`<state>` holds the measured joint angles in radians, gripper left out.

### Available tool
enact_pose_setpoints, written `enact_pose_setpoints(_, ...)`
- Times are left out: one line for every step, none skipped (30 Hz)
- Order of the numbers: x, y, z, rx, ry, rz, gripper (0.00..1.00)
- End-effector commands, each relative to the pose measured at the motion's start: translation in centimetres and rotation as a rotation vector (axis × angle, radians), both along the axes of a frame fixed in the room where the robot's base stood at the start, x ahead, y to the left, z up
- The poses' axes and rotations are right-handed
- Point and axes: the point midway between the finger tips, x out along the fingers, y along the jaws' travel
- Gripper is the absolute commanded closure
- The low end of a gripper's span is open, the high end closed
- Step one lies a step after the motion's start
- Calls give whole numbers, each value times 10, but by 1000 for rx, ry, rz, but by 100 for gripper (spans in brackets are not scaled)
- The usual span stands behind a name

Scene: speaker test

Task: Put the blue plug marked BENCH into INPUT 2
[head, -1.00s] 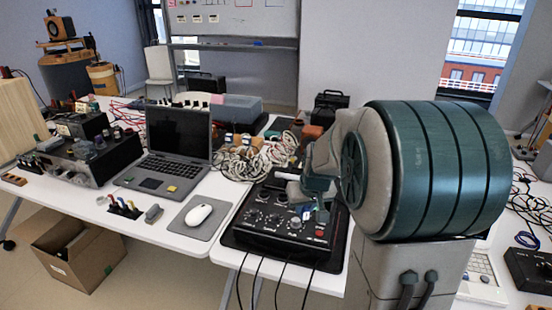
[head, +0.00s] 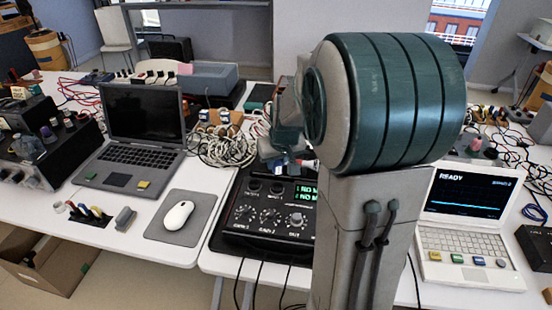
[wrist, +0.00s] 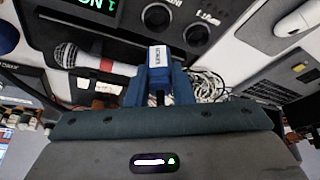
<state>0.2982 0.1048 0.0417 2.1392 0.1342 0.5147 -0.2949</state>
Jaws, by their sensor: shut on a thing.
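My gripper (wrist: 158,85) is shut on the blue plug (wrist: 158,57), whose white lettered label faces the wrist camera; the lettering is too small to read surely. In the head view, my gripper (head: 285,155) is over the back of the black mixer (head: 265,240), and my arm hides part of it. Two round dark sockets show on the mixer in the wrist view: one near the display (wrist: 157,17) and one farther right (wrist: 197,36), with upside-down lettering like "Input 1" beside it. The plug appears apart from both sockets.
A microphone (wrist: 75,60) lies beside the plug in the wrist view. A mouse (head: 178,214), a grey laptop (head: 140,125) and tangled cables (head: 220,148) are left of the mixer. A white laptop (head: 465,225) reads READY at the right.

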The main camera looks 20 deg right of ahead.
Motion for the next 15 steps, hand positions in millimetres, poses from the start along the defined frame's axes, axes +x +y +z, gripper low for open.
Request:
enact_pose_setpoints(0,0,-6,0,1,-1,100)
enact_pose_setpoints(0,0,-8,0,1,-1,100)
enact_pose_setpoints(0,0,-11,0,0,-1,100)
enact_pose_setpoints(0,0,-13,0,0,-1,100)
enact_pose_setpoints(0,-1,-16,0,0,-1,100)
enact_pose_setpoints(0,-1,-18,0,0,-1,100)
enact_pose_setpoints(0,-1,-21,1,0,-2,100)
enact_pose_setpoints(0,-1,-23,1,0,-2,100)
enact_pose_setpoints(0,-1,-25,1,0,-2,100)
enact_pose_setpoints(0,-1,-28,1,1,-2,100)
enact_pose_setpoints(0,-1,-30,1,1,-2,100)
enact_pose_setpoints(0,-1,-33,1,1,-2,100)
enact_pose_setpoints(0,-1,-35,1,1,-2,100)
enact_pose_setpoints(-1,-1,-37,1,2,-2,100)
enact_pose_setpoints(0,-1,-40,1,1,-2,100)
